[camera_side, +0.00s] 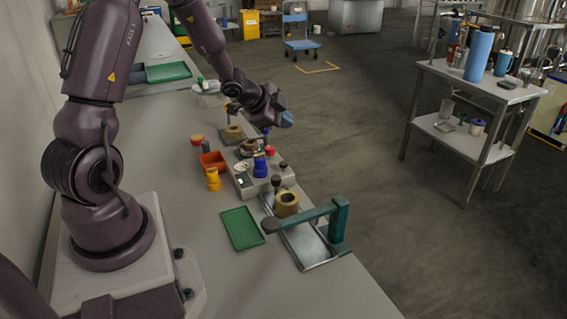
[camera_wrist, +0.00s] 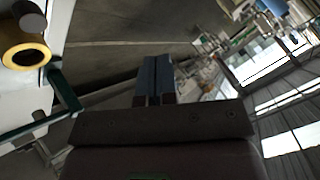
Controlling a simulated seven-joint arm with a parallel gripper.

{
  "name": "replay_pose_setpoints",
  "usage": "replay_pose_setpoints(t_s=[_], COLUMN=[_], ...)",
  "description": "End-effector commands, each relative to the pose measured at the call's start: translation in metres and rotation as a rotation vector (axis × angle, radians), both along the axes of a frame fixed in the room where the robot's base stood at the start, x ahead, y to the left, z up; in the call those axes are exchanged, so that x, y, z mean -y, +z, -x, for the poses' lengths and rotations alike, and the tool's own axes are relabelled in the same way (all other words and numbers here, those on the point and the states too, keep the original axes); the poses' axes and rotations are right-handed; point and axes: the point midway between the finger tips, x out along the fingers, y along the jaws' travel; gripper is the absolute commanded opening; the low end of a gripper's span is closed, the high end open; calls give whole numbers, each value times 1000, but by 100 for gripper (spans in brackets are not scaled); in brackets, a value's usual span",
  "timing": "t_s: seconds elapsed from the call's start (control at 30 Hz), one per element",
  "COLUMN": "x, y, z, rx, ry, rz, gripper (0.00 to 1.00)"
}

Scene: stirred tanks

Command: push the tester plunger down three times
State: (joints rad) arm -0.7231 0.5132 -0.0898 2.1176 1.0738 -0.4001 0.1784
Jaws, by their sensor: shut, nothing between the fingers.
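A grey tester box (camera_side: 243,186) stands on the bench in the side view, with a blue cup-like part (camera_side: 260,168) on it. A dark knob (camera_side: 276,181) stands upright beside a brass-coloured ring (camera_side: 287,204); I cannot tell for sure whether this knob is the plunger. A dark knob (camera_wrist: 28,18) and a yellow ring (camera_wrist: 25,55) show at the upper left of the wrist view. My gripper (camera_side: 287,119) is shut and empty, its blue fingers (camera_wrist: 155,80) together. It is raised beyond the box, pointing right, apart from everything.
A teal arm on a post (camera_side: 339,222) reaches over a metal tray (camera_side: 310,248) near the bench's right edge. A green tray (camera_side: 241,228), a red bin (camera_side: 212,160) and a yellow part (camera_side: 213,180) lie left of the box. Open floor lies right of the bench.

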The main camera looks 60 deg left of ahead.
Motion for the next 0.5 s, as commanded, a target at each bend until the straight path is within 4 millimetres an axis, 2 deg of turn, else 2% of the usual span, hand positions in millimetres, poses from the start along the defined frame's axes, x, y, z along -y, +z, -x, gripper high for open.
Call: replay_pose_setpoints(t_s=[0.17, 0.5], x=[1, 1], y=[-13, -60], z=[0, 1], rx=[-3, -5], ry=[0, 2], rz=[5, 3], gripper=[0, 0])
